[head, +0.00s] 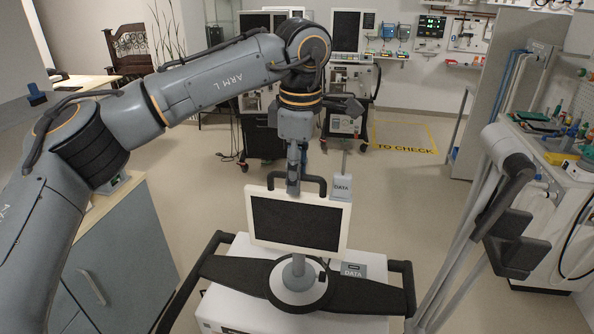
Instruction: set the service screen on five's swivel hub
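The service screen (296,222) has a dark panel, a white frame and a black handle (313,181) on top. It stands upright, facing me. Its grey stem reaches down to the round white swivel hub (298,290), on the black cross-piece of the white ventilator cart. I cannot tell whether the stem is fully seated in the hub. My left gripper (295,178) comes down from above and appears shut on the handle; its fingertips are partly lost against it. My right gripper is not in view.
Another DATA tag (341,187) hangs behind the screen. A grey frame with black pads (515,225) stands close on the right. A cabinet (120,250) is at left. Open floor lies behind.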

